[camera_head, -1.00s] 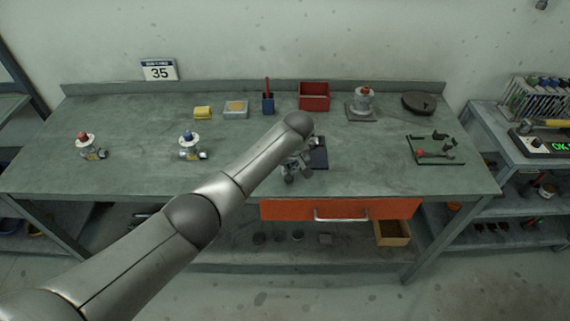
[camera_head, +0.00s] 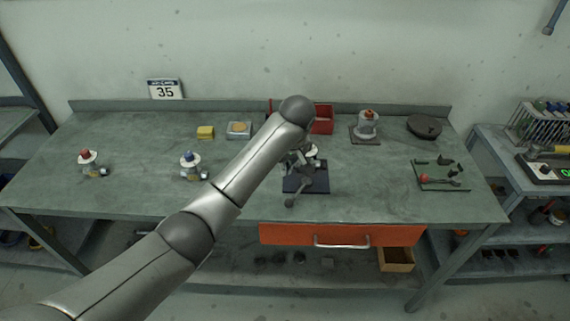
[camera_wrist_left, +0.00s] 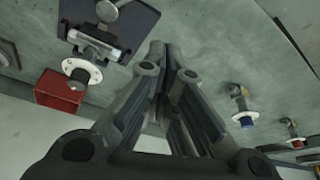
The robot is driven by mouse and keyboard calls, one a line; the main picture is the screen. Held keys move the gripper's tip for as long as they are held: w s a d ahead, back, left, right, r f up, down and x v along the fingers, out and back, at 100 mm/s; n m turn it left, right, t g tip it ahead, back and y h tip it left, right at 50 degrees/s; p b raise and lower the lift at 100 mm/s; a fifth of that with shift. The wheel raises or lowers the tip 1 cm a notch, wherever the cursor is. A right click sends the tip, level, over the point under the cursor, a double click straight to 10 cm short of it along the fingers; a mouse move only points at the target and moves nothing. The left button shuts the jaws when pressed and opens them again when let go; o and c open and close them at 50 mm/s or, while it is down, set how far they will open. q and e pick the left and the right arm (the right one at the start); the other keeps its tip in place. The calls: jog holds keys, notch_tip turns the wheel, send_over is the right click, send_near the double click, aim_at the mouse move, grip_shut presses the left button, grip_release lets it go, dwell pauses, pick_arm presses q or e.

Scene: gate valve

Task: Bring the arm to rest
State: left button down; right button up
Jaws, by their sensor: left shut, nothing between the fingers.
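My left gripper (camera_head: 291,201) is shut and empty. In the left wrist view the fingers (camera_wrist_left: 166,50) converge over bare bench beside the mat (camera_wrist_left: 140,25). In the head view my arm partly hides this valve (camera_head: 313,151). My right gripper is not in view.
Two valves, one red-topped (camera_head: 86,157) and one blue-topped (camera_head: 189,162), stand left on the bench (camera_head: 130,190). A red bin (camera_head: 322,119), a flanged part (camera_head: 367,124) and a tool tray (camera_head: 440,176) are to the right. The orange drawer (camera_head: 370,236) is below the front edge.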

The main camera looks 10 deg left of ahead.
pick_arm(q)
jog(key=s+a+f+m+h, duration=0.1)
jog(key=s+a+f+m, duration=0.1)
jog(key=s+f, duration=0.6)
jog(key=s+a+f+m+h, duration=0.15)
jog(key=s+f, duration=0.35)
jog(key=s, duration=0.5)
jog(key=s+a+r+m, duration=0.15)
jog(key=s+a, duration=0.35)
jog(key=s, duration=0.5)
jog(key=s+a+m, duration=0.2)
jog(key=s+a, duration=0.3)
jog(key=s, duration=0.6)
notch_tip(320, 180, down, 26)
jog(key=g+b, duration=0.1)
jog(key=b, duration=0.2)
jog(key=s+a+f+g+b, duration=0.1)
jog(key=s+a+f+b, duration=0.1)
jog(key=s+f, duration=1.6)
notch_tip(320, 180, down, 3)
jog(key=shift+a+r+m+g+y, duration=0.1)
jog(key=shift+a+m+g+y, duration=0.25)
jog(key=shift+a, duration=0.25)
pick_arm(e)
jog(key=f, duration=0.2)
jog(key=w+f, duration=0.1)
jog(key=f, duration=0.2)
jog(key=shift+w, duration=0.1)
